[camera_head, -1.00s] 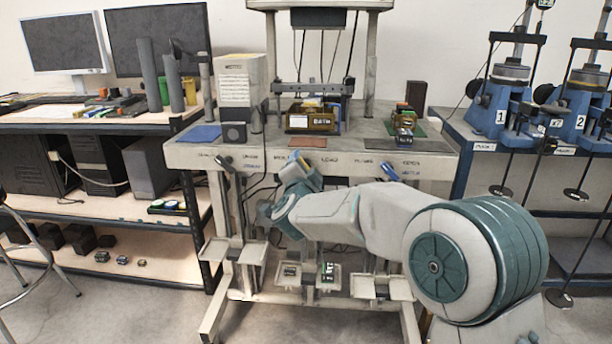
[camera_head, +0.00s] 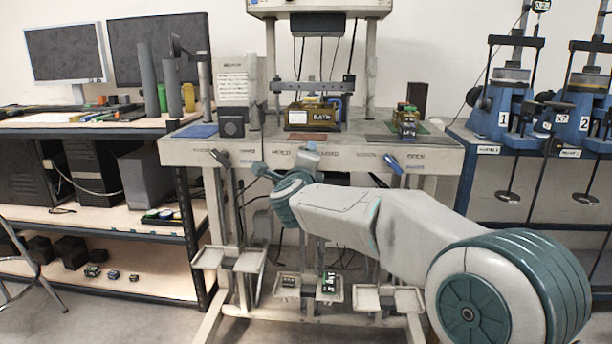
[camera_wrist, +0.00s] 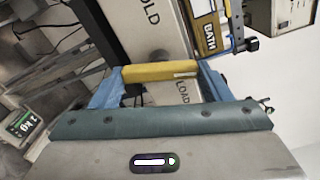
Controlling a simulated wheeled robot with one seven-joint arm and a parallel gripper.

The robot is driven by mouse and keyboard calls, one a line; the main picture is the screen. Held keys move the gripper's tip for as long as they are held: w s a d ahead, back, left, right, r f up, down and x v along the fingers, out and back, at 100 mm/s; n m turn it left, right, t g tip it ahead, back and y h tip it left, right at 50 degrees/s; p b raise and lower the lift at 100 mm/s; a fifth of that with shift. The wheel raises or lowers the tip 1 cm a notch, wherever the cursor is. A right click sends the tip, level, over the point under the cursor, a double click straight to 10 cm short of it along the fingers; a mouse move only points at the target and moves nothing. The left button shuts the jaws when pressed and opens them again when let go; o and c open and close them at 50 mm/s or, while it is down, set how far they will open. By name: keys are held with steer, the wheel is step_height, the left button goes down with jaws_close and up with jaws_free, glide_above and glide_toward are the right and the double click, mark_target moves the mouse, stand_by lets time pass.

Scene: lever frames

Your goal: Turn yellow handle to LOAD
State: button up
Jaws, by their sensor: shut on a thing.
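The yellow handle (camera_wrist: 160,72) is a short bar in the wrist view. It lies between the two blue fingers of my gripper (camera_wrist: 158,82), which is shut on it. A panel label reading LOAD (camera_wrist: 183,92) shows just beside the handle, and a partly cut-off label ending in OLD (camera_wrist: 150,12) is above it. In the head view my gripper (camera_head: 308,158) is at the front edge of the test bench (camera_head: 225,152), near the middle labels. The yellow handle is hidden there behind my gripper and arm.
A blue-handled lever (camera_head: 393,164) is on the bench front to the right, and a dark lever (camera_head: 220,158) to the left. Small trays (camera_head: 248,260) hang below. Blue presses (camera_head: 505,115) stand at right.

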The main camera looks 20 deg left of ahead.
steer(key=m+b, duration=0.3)
steer(key=m, duration=0.2)
steer(key=shift+f+b, duration=0.2)
steer(key=shift+b, duration=0.15)
steer(key=shift+a+m, duration=0.1)
steer(key=shift+m, duration=0.2)
steer(key=o, duration=1)
steer(key=shift+r, duration=0.1)
steer(key=shift+p+v, duration=0.8)
steer(key=shift+v, duration=6.15)
